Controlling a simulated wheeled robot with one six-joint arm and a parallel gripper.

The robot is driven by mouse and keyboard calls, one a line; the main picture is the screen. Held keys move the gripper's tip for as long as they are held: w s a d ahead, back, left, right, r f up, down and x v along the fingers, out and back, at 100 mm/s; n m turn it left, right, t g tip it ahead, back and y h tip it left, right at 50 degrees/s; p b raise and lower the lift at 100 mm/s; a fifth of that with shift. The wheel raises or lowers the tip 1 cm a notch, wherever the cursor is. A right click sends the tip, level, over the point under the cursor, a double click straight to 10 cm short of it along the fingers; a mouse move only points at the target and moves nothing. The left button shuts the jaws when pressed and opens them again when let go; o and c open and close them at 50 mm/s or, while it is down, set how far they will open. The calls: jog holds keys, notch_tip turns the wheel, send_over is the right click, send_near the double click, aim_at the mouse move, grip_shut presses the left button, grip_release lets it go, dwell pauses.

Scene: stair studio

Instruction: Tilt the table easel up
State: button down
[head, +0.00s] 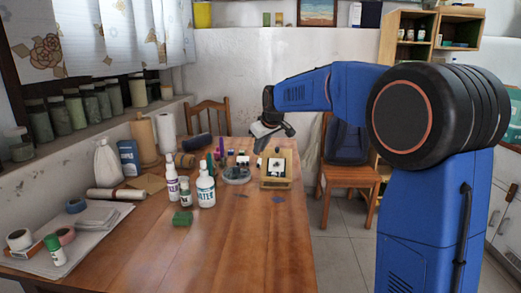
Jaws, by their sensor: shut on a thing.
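The table easel (267,183) is a small wooden frame near the far right side of the wooden table. It bears a small white picture with a dark figure (276,167) and leans back. My gripper (261,148) is at the easel's upper left edge, at the end of my blue arm. It is shut on the easel's upper part; the fingertips are small and the exact contact is hard to see.
White bottles (206,189), a green sponge (182,218) and a round grey dish (236,175) stand left of the easel. Several small jars are behind the dish. The table's front right (265,245) is clear. A wooden chair (347,178) stands to the right.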

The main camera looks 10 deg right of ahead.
jog(key=shift+s+a+f, duration=0.25)
jog(key=shift+s+a, duration=0.05)
jog(key=shift+s, duration=0.2)
jog(key=c, duration=1.7)
grip_release()
jog(key=shift+s+a, duration=0.1)
jog(key=shift+a, duration=0.05)
jog(key=shift+o, duration=0.2)
jog(key=shift+r, duration=0.15)
jog(key=shift+r, duration=0.1)
jog(key=v, duration=1.7)
jog(key=shift+r, duration=0.2)
